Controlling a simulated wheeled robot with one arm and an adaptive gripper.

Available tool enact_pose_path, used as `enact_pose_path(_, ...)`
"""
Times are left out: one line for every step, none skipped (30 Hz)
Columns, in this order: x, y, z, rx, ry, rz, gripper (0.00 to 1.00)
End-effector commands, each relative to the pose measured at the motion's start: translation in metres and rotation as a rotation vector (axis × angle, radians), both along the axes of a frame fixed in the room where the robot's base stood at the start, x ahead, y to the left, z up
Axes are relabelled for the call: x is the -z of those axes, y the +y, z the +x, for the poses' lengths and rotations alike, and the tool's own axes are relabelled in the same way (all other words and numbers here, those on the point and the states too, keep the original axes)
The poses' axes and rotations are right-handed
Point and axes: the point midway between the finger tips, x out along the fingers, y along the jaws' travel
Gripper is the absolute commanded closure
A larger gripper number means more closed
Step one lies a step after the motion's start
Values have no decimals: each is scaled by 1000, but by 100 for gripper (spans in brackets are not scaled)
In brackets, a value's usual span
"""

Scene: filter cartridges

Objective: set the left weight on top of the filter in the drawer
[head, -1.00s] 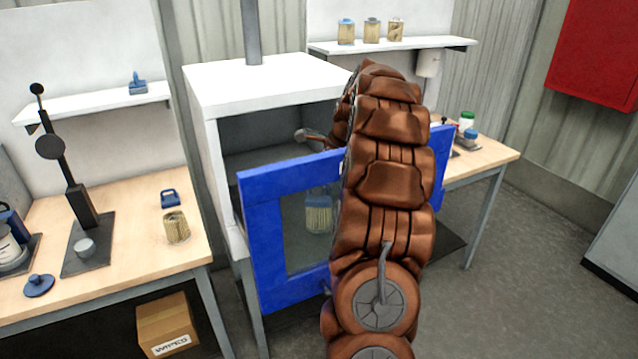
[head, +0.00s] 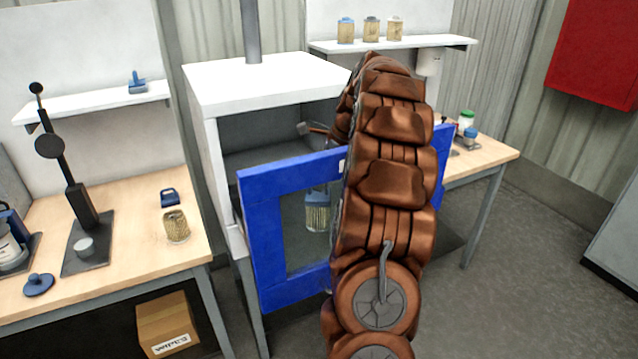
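A blue weight with a handle (head: 170,197) stands on the left bench beside a pale pleated filter (head: 176,226). Another blue weight (head: 137,83) sits on the left wall shelf. Through the window of the blue door (head: 262,235) I see a pleated filter (head: 318,213) with a blue piece (head: 317,191) on top. I cannot tell whether that piece is a weight or a cap, or what the filter rests on. No drawer can be made out. My brown arm reaches toward the white cabinet and covers part of the door.
The white cabinet (head: 260,82) stands open in the middle, its blue door swung outward. A black stand (head: 80,200) and blue lid (head: 39,285) are on the left bench. Three filters (head: 371,30) stand on the right shelf.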

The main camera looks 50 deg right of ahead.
Motion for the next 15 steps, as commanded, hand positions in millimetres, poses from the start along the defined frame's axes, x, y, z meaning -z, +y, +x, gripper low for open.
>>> enact_pose_path(-9,-3,-1,1,-4,-4,61)
enact_pose_path(-13,-4,-3,0,-4,-4,61)
enact_pose_path(-19,-6,-5,0,-4,-4,61)
enact_pose_path(-24,-7,-6,0,-4,-5,61)
enact_pose_path(-28,-8,-8,0,-3,-5,61)
enact_pose_path(-33,-10,-9,0,-3,-5,61)
enact_pose_path(-37,-10,-10,-2,-2,-4,61)
enact_pose_path(-41,-12,-12,-1,-2,-4,61)
enact_pose_path(-46,-13,-13,0,-4,-5,61)
enact_pose_path(-50,-15,-15,0,-4,-5,61)
enact_pose_path(-53,-15,-15,0,-4,-4,61)
enact_pose_path(-57,-16,-17,0,-3,-2,61)
enact_pose_path(-60,-17,-18,0,-2,-1,61)
enact_pose_path(-64,-18,-19,0,-3,-2,61)
enact_pose_path(-68,-20,-20,1,-5,-4,61)
